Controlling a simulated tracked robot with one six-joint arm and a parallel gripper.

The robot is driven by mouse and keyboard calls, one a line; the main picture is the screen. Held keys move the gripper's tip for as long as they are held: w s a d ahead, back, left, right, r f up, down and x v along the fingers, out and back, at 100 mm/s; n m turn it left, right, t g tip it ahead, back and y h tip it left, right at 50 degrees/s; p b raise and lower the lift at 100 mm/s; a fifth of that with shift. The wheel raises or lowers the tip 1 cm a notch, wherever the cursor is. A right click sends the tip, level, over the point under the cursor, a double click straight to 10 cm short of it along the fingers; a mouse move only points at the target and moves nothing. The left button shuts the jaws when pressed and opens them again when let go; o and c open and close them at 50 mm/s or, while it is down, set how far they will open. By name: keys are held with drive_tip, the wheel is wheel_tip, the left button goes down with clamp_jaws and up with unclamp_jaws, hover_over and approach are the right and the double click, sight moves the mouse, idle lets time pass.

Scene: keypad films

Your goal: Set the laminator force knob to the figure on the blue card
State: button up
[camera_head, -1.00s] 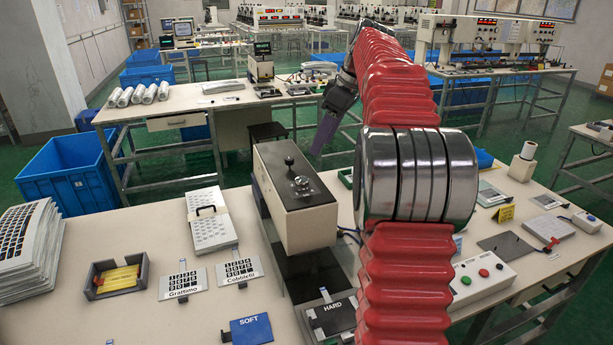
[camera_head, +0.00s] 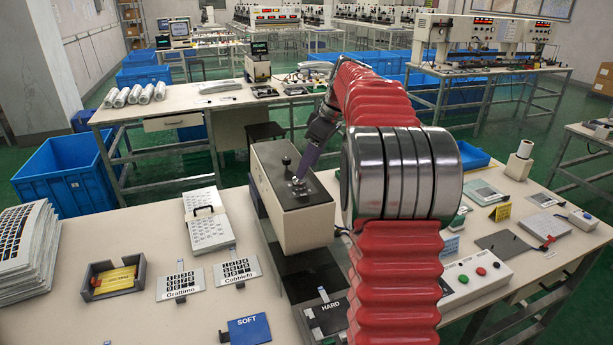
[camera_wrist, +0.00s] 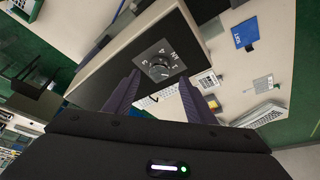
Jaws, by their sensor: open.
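The laminator (camera_head: 292,222) is a beige box with a dark top on the near table. My gripper (camera_head: 301,174) is just above the knob. In the wrist view my open gripper (camera_wrist: 160,82) has one purple finger on each side of the knob; I cannot tell if they touch it. The blue card (camera_head: 248,329) reads SOFT at the front edge; it also shows in the wrist view (camera_wrist: 245,33).
A black HARD card (camera_head: 329,316) lies right of the blue card. A black ball-topped lever (camera_head: 286,161) stands behind the knob. Keypad films (camera_head: 180,281), a tray with yellow pieces (camera_head: 115,277) and a button box (camera_head: 475,278) lie around the laminator.

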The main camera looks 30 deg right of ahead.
sight(299, 183)
drive_tip(key=shift+x, duration=2.75)
drive_tip(key=shift+a, duration=0.1)
drive_tip(key=c, duration=1)
drive_tip(key=shift+s+d, duration=0.1)
drive_tip(key=shift+d, duration=0.45)
drive_tip(key=shift+a, duration=0.45)
drive_tip(key=shift+c, duration=0.2)
